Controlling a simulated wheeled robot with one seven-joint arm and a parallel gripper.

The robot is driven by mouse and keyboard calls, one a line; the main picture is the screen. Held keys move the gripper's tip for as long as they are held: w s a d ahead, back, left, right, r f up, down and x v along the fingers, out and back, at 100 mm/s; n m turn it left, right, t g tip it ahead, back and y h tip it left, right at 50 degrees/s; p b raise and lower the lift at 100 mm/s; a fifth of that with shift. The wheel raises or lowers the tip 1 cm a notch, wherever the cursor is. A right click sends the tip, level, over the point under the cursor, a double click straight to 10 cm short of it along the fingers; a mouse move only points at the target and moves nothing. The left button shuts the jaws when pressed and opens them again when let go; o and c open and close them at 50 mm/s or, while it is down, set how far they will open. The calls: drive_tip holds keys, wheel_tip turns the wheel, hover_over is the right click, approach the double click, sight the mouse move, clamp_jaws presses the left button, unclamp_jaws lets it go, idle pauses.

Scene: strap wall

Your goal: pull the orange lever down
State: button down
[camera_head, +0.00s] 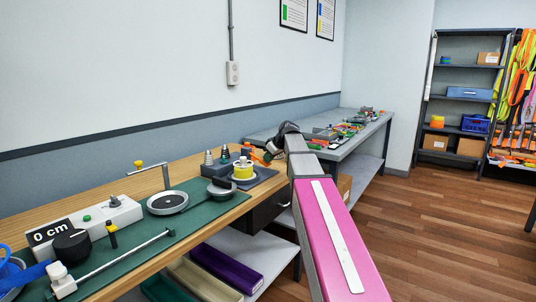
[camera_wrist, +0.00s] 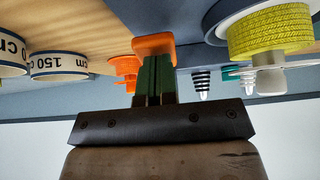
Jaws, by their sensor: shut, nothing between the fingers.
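In the wrist view an orange block-like piece (camera_wrist: 153,46), which looks like the lever's end, sits right at the tips of my gripper (camera_wrist: 154,62). The green-and-dark fingers are together with nothing between them. They cover part of the orange piece, and I cannot tell if they touch it. A second, rounded orange part (camera_wrist: 125,66) is just left of the fingers. In the head view, a small orange patch (camera_head: 258,155) shows at the far end of the wooden bench, beside my dark wrist; my arm hides most of that spot.
In the wrist view, a yellow roll (camera_wrist: 270,33) and a dark ribbed cone (camera_wrist: 201,82) are to the right, and a roll marked 150 cm (camera_wrist: 58,66) to the left. In the head view, a green mat (camera_head: 125,262) with devices covers the near bench; the wooden floor (camera_head: 440,235) is clear.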

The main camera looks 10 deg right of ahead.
drive_tip(key=shift+w+a+f, duration=0.1)
drive_tip(key=shift+f, duration=0.85)
